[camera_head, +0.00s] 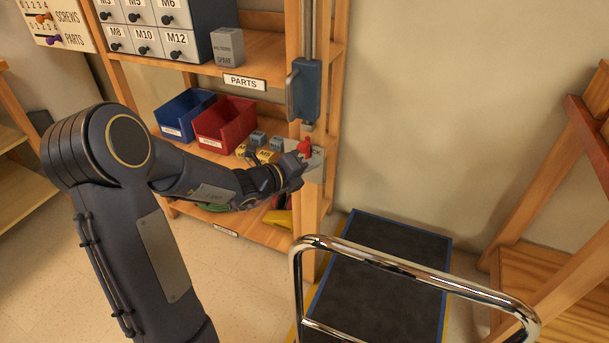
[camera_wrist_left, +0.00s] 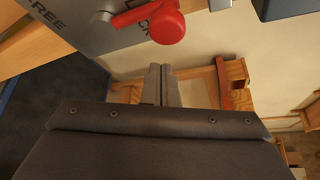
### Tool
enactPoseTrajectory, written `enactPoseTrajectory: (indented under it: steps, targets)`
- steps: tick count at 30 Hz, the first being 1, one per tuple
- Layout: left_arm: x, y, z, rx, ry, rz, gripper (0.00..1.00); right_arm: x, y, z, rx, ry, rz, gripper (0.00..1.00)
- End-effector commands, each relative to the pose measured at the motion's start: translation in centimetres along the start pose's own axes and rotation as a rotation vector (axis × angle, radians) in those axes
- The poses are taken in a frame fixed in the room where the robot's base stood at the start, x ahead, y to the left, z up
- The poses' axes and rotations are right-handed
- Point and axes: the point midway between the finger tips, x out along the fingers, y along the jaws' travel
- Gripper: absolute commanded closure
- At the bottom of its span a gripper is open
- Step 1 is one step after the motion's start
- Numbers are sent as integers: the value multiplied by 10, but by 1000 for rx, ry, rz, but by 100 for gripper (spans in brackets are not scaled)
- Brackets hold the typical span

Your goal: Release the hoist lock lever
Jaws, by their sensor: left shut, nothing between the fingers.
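The hoist lock lever has a red knob (camera_head: 303,146) and sits on a grey plate (camera_head: 316,161) on the wooden post. In the left wrist view its red knob (camera_wrist_left: 167,27) is at the top, on a short arm from a round pivot. The lever lies over the partly hidden "CK" lettering, away from the "FREE" lettering at left. My left gripper (camera_head: 300,170) is shut and empty, just below the knob in the head view. Its closed fingertips (camera_wrist_left: 163,70) appear apart from the knob in the wrist view. My right gripper is out of view.
A blue-grey block with a handle (camera_head: 306,90) is on the rail above the lever. Blue (camera_head: 183,113) and red (camera_head: 225,125) bins stand on the shelf left of it. A dark platform cart with a chrome handle (camera_head: 420,272) stands below right.

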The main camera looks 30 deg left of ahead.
Motion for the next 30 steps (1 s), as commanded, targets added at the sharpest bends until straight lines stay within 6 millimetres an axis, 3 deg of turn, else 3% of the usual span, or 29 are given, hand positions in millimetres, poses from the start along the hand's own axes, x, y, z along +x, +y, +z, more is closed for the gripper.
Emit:
enactPoseTrajectory:
  steps: [7,30]
  targets:
    - [-8,-1,21,0,1,0,100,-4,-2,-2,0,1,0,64]
    - [-11,0,26,-56,2,-29,100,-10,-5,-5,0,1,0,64]
